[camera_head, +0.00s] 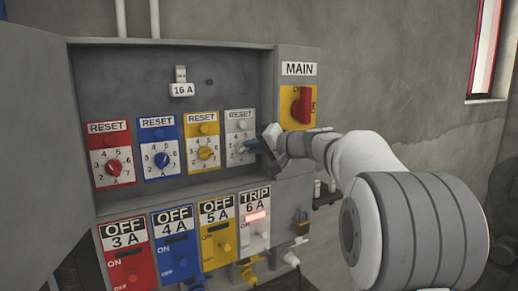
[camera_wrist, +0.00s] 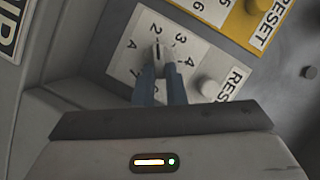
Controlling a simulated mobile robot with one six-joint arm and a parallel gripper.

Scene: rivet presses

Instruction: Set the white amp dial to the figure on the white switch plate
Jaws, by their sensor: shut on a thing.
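The white amp dial (camera_head: 240,149) is on the white plate at the right of the dial row, under a white RESET button. In the wrist view its face (camera_wrist: 125,70) shows the figures 2, 3 and 4 and an A. My gripper (camera_head: 249,146) is shut on the dial's knob (camera_wrist: 157,50), with blue fingers on both sides. The knob's dark mark seems to point near the 2, but this is hard to tell. The fingers hide the other figures. The white switch plate (camera_head: 267,235) below reads TRIP, 6 A, with a lit red lamp.
Red (camera_head: 113,167), blue (camera_head: 162,160) and yellow (camera_head: 206,153) dials stand to the left. Red, blue and yellow switch plates below read OFF. A red MAIN switch (camera_head: 302,105) is close above my wrist. The cabinet door (camera_head: 40,150) is open at the left.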

